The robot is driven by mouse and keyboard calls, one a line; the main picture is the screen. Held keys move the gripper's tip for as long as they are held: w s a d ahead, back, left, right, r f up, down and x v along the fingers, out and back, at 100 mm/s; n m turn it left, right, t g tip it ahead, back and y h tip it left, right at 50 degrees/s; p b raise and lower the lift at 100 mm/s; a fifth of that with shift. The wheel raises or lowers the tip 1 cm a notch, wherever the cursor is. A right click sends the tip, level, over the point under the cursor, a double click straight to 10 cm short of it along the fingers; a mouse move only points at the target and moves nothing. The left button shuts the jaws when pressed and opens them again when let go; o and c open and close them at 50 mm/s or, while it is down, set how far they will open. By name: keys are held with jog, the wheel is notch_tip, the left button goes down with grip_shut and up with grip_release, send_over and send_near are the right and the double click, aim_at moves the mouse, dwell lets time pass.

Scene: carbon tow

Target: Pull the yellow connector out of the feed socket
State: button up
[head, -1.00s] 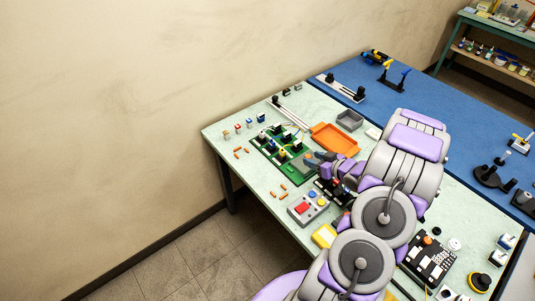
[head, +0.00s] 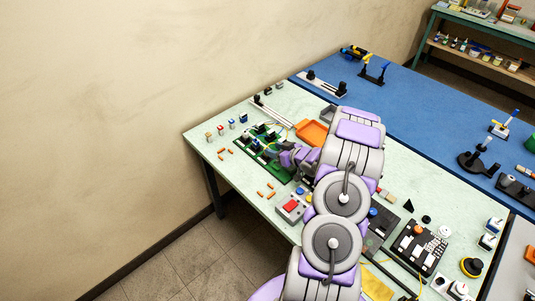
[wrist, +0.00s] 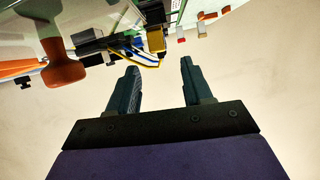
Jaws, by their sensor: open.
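My gripper (wrist: 160,72) is open and empty in the wrist view, its two dark fingers apart. A small yellow block (wrist: 156,40), which looks like the yellow connector, is just beyond the fingertips, roughly in line with the gap between them. Yellow and blue wires run beside it. It is apart from the fingers in the picture; which socket it sits in cannot be told. In the head view my gripper (head: 273,152) is over the green board (head: 287,180), and my arm and gripper hide part of it. The connector cannot be made out there.
An orange tray (head: 312,131) stands behind the board. A grey box with a red button (head: 291,206) is in front. Small orange pieces (head: 265,194) lie on the light table. In the wrist view a brown-orange knob-like thing (wrist: 63,68) is left of the fingers.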

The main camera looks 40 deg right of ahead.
aim_at(267, 147)
jog(key=b+x, duration=0.1)
jog(key=x, duration=0.3)
jog(key=shift+w+f+b, duration=0.1)
jog(key=shift+f+b, duration=0.25)
jog(key=shift+f, duration=0.15)
jog(key=shift+w, duration=0.35)
grip_shut()
